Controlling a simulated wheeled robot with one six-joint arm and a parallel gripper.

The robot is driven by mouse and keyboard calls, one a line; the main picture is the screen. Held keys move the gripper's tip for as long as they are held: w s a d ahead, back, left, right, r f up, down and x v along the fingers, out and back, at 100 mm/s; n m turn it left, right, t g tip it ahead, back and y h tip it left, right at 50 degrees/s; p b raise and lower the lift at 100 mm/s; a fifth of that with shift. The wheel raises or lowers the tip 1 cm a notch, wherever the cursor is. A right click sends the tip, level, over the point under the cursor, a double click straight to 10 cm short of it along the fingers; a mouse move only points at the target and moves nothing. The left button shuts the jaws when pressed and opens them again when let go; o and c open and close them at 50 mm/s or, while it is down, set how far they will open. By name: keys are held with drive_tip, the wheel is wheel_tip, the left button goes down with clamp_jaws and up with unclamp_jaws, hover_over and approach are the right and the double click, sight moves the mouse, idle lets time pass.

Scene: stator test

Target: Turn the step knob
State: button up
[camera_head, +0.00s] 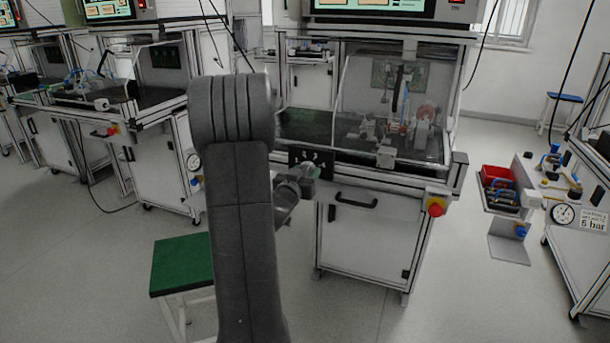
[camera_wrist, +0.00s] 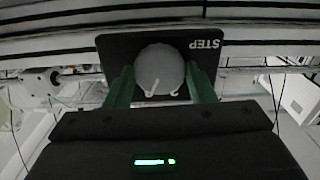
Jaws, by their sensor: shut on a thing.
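The step knob (camera_wrist: 160,70) is a round light-grey knob on a black plate (camera_wrist: 112,48) marked STEP, which shows upside down in the wrist view. My gripper (camera_wrist: 161,82) has green fingers, one on each side of the knob, and is shut on it. In the head view my gripper (camera_head: 306,172) is at the black panel (camera_head: 299,156) on the front edge of the middle test bench (camera_head: 385,171). The knob itself is hidden there behind my gripper.
A red emergency stop button (camera_head: 436,208) sits on the bench front at the right. A green-topped stool (camera_head: 181,264) stands at the lower left.

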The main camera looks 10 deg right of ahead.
drive_tip(key=m+b, duration=0.5)
drive_tip(key=shift+f, duration=0.25)
drive_tip(key=shift+s+r+m+b, duration=0.1)
drive_tip(key=shift+r+m+b, duration=0.05)
drive_tip(key=shift+m+b, duration=1.35)
drive_tip(key=shift+m, duration=0.4)
drive_tip(key=o, duration=1)
drive_tip(key=p+v, duration=0.2)
drive_tip(key=v, duration=1.1)
drive_tip(key=shift+s+a, duration=0.2)
drive_tip(key=shift+s, duration=0.15)
